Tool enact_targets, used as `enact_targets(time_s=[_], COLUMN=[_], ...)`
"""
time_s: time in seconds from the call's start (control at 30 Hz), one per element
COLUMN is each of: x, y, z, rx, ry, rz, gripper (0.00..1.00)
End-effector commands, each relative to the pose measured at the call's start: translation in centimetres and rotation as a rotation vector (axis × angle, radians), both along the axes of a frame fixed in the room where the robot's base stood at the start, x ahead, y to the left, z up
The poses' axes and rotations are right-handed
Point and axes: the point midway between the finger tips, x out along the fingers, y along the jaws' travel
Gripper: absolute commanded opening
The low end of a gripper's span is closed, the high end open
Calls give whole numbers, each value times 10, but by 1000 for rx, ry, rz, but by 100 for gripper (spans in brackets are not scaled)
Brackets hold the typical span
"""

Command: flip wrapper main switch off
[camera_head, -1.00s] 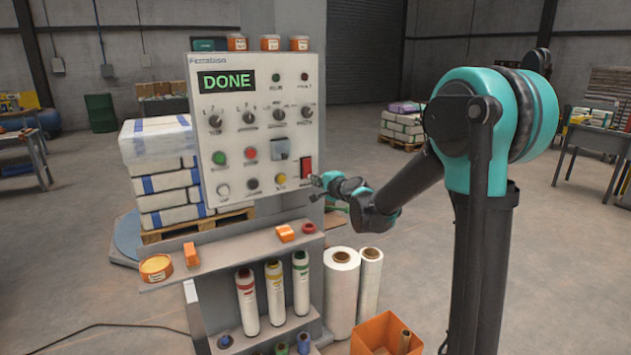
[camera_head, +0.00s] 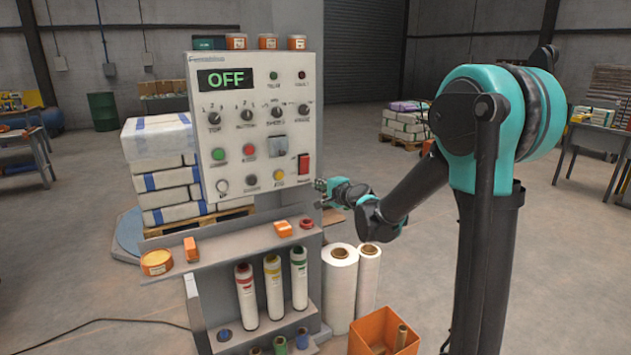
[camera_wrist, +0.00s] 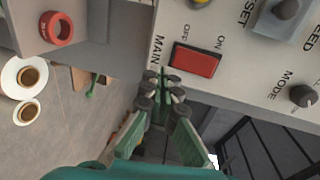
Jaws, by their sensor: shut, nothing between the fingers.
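The main switch is a red rocker (camera_head: 304,164) at the lower right of the grey control panel (camera_head: 240,95). The panel's display (camera_head: 227,79) reads OFF in green. My gripper (camera_head: 321,187) is just right of and below the switch in the head view. In the wrist view my gripper (camera_wrist: 164,84) is shut and empty, its fingertips near the panel's edge, beside the switch and apart from it.
Knobs and buttons (camera_head: 249,150) cover the panel left of the switch. A shelf (camera_head: 225,248) below holds tape rolls and orange boxes. White film rolls (camera_head: 340,285) and an orange bin (camera_head: 385,335) stand on the floor. Wrapped sacks on a pallet (camera_head: 160,165) stand behind.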

Motion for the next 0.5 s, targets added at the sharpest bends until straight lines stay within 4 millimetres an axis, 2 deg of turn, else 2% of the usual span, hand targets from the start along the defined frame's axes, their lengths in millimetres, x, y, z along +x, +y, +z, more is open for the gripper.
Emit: enact_targets(time_s=[0.3, 0.5], x=[-48, -65], y=[-33, -44], z=[-10, -14], rx=[0, -1], ry=[0, 1], rz=[-1, 0], gripper=[0, 0])
